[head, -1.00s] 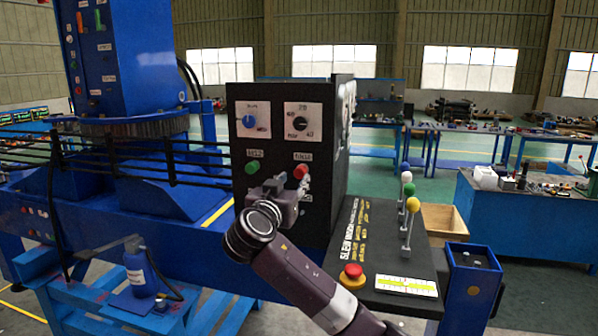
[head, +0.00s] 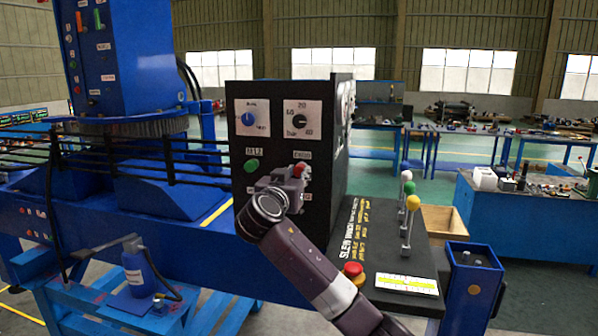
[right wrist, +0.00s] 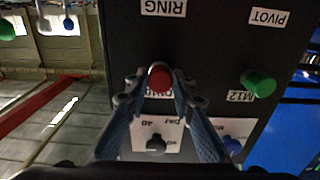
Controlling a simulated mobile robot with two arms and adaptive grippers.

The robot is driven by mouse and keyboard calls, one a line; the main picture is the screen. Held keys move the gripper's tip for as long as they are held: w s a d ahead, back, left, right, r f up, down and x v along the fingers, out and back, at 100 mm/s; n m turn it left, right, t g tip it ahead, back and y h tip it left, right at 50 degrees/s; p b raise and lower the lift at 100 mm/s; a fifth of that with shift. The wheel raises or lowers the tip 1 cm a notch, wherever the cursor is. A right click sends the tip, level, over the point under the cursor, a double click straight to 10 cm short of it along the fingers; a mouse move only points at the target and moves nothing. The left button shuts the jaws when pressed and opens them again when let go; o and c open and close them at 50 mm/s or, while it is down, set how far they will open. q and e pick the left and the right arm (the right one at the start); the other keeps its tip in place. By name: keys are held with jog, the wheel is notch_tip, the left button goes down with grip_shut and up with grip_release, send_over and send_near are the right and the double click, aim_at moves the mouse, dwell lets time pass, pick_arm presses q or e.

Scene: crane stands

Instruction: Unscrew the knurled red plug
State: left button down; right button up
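The knurled red plug (head: 299,169) is on the front of the black panel (head: 283,223), right of the green plug (head: 252,165). My right gripper (head: 299,177) is at the red plug and covers its lower part in the head view. In the right wrist view the red plug (right wrist: 160,78) lies between the two fingertips of my right gripper (right wrist: 160,76). The fingers are spread, with a narrow gap seeming to show on each side of the plug; contact cannot be made out. My left gripper is not in view.
A blue knob (head: 249,119) and a black knob (head: 300,121) sit above the plugs. Right of the panel are several levers with coloured balls (head: 413,202), a red mushroom button (head: 353,270) and a blue post (head: 474,290). The green plug (right wrist: 258,83) is beside my right finger.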

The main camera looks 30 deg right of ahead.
grip_shut()
jog(key=shift+f, duration=0.1)
jog(key=n+p, duration=0.3)
jog(key=shift+r, duration=0.25)
jog(key=shift+f+n+p, duration=0.15)
jog(key=shift+n+p, duration=0.4)
jog(key=shift+n, duration=0.45)
jog(key=shift+f, duration=0.15)
jog(key=n+p, duration=0.4)
jog(key=shift+r, duration=0.2)
jog(key=shift+a+f+n, duration=0.1)
jog(key=shift+f+n, duration=0.15)
jog(key=shift+n, duration=0.55)
